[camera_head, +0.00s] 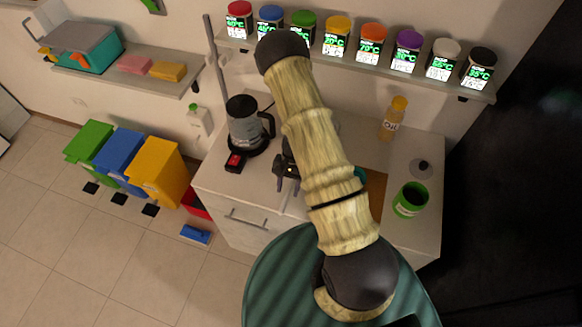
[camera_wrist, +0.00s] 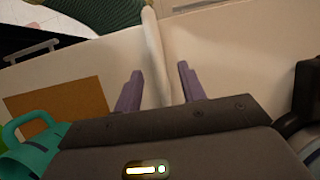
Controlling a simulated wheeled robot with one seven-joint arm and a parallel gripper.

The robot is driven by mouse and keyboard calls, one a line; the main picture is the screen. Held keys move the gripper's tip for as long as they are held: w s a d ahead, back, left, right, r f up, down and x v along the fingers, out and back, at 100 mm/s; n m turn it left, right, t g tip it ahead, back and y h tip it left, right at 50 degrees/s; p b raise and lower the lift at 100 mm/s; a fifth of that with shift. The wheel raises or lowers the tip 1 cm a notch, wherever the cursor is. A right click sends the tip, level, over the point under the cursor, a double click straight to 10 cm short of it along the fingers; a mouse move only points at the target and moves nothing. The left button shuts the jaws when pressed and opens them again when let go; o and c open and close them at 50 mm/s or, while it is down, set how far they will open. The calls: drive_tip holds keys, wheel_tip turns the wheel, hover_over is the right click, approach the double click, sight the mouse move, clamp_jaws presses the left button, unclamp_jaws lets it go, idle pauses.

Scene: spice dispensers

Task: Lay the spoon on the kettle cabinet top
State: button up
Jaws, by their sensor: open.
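The kettle cabinet top (camera_head: 225,178) is pale and carries a dark grey kettle (camera_head: 246,124) on its base at the left. My gripper (camera_head: 286,187) is low over this top, to the right of the kettle. In the wrist view its two purple-grey fingers (camera_wrist: 158,88) stand apart. A pale, long, narrow thing (camera_wrist: 154,50) runs between and beyond them on the pale surface (camera_wrist: 215,50). It looks like the spoon, but its low contrast leaves this unsure. I cannot tell whether it touches a finger. I make out no spoon in the head view, where my arm hides part of the top.
A brown board (camera_wrist: 60,105) and teal mug (camera_wrist: 28,143) are left of my gripper in the wrist view. A green container (camera_head: 410,200) and oil bottle (camera_head: 393,118) stand at the right. Spice dispensers (camera_head: 370,45) line the shelf above. Coloured bins (camera_head: 122,160) are on the floor.

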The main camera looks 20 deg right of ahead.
drive_tip(key=b+v, duration=0.4)
drive_tip(key=v, duration=1.3)
drive_tip(key=shift+d, duration=0.1)
drive_tip(key=s+a+r+n+t+h, duration=0.2)
drive_tip(key=s+r+n+t, duration=0.4)
drive_tip(key=s+r, duration=0.5)
drive_tip(key=shift+s+a+r+n+h, duration=0.35)
drive_tip(key=shift+s+a+n, duration=0.25)
drive_tip(key=shift+s+a, duration=0.2)
